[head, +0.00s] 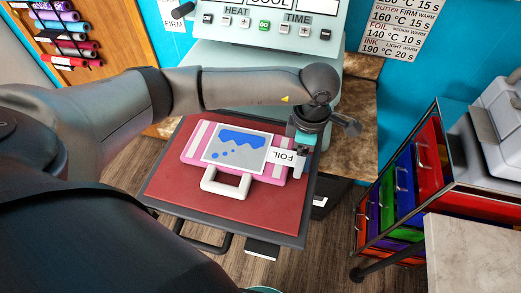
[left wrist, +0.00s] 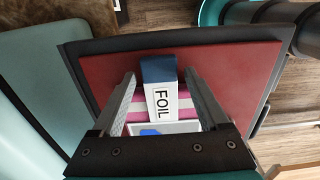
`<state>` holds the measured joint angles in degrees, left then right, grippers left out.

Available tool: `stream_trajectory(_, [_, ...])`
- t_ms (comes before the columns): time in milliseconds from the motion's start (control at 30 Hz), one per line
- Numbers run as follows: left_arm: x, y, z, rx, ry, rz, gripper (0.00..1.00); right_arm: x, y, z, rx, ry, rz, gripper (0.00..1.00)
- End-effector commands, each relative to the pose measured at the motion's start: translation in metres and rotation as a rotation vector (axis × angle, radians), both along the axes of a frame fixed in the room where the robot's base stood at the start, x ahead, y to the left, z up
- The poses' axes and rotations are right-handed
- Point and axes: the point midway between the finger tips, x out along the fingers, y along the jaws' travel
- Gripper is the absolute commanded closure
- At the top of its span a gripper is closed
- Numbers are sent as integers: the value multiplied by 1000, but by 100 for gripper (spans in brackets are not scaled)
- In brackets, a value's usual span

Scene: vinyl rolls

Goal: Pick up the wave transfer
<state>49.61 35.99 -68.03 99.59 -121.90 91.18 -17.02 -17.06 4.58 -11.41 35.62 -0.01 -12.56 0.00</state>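The wave transfer (head: 236,148) is a pale grey sheet with blue wave shapes and dots. It lies on a pink and white bag (head: 190,152) with a white handle, on the red pad of the press. A white tab marked FOIL (head: 283,158) sticks out from its right side; in the left wrist view the tab (left wrist: 162,98) has a dark blue end. My left gripper (head: 302,150) is over the tab. In the left wrist view its two fingers (left wrist: 160,90) are apart, one each side of the tab, with gaps showing. My right gripper is not in view.
The red pad (head: 260,215) has bare room in front of the bag. The press's control panel (head: 265,25) stands behind. A drawer cabinet (head: 415,175) and a pale table top (head: 475,255) are at the right. Vinyl rolls (head: 70,30) hang at the back left.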

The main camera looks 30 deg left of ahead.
Motion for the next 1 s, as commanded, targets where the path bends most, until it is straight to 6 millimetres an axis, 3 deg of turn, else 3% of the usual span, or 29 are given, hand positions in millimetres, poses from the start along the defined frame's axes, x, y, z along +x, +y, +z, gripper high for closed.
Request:
stream_trajectory(67, [0,0,0,0,0,0,32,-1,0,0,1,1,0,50])
stream_trajectory(633, [0,0,1,0,0,0,97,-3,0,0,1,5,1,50])
stream_trajectory(1000, [0,0,6,-2,-2,0,99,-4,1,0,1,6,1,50])
